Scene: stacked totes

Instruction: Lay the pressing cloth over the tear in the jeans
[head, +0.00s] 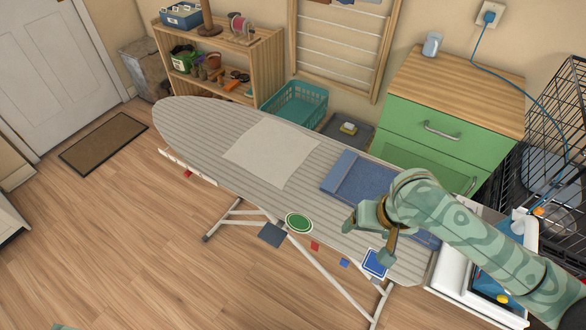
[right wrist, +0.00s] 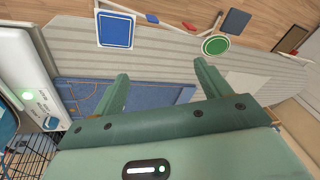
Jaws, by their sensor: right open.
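The pressing cloth (head: 270,152) is a cream square lying flat on the striped ironing board (head: 195,120), left of the jeans. It seems to show as a pale patch in the right wrist view (right wrist: 246,84). The blue jeans (head: 352,172) lie on the right part of the board, partly hidden by my right arm; their denim also shows in the right wrist view (right wrist: 85,92). I cannot make out the tear. My right gripper (head: 368,241) is open and empty above the board beside the jeans, its fingers apart in the right wrist view (right wrist: 161,70).
A green oval (head: 299,223) and a blue square (head: 375,262) show at the board's near edge. A white appliance (head: 450,280) stands at the board's right end. A green cabinet (head: 440,125), teal basket (head: 296,104) and wooden shelf (head: 262,60) are behind. The board's left end is clear.

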